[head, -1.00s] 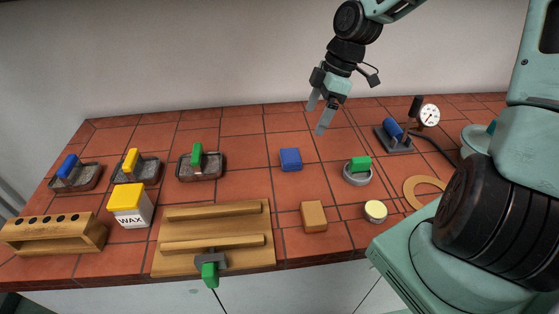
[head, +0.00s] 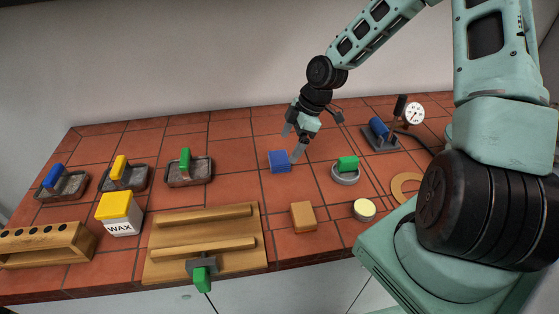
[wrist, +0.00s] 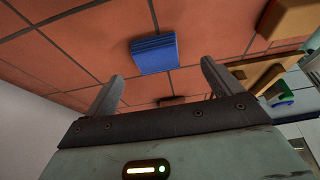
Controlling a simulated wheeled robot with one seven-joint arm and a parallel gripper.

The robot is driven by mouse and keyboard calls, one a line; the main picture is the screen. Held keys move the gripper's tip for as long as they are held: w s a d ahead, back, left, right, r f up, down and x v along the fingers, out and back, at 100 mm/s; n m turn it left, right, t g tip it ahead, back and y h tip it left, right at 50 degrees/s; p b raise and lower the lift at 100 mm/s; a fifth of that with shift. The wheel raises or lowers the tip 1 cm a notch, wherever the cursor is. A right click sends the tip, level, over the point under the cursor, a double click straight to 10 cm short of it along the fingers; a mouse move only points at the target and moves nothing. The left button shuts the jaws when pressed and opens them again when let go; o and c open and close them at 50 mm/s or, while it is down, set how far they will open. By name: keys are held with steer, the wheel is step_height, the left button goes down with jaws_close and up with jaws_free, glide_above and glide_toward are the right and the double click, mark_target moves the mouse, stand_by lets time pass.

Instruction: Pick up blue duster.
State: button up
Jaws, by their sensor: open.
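The blue duster (head: 279,162) is a small blue block lying on the red tiled bench, behind the wooden board. In the wrist view the duster (wrist: 153,54) shows ribbed sides and lies beyond my fingertips, roughly in line with the gap between them. My gripper (head: 292,144) is open and empty, pointing down above and close to the duster. In the head view one fingertip overlaps the duster's right edge; I cannot tell whether it touches. Both fingers of my gripper (wrist: 161,74) show spread apart in the wrist view.
A tan block (head: 302,216) and a round tin (head: 364,210) lie nearer the front. A green block sits on a grey round dish (head: 345,178) to the right. A gauge pump (head: 380,134) stands behind it. Trays, a wax box (head: 119,214) and a wooden board (head: 160,262) are left.

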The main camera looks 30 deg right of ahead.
mark_target(280, 157)
steer(key=shift+w+p+x, duration=0.15)
steer(key=shift+p+x, duration=0.2)
steer(key=shift+x, duration=1.05)
steer(key=shift+w+p+x, duration=0.15)
steer(key=shift+p+x, duration=0.2)
steer(key=shift+x, duration=1.1)
steer(key=shift+r, duration=0.15)
steer(key=c, duration=1.1)
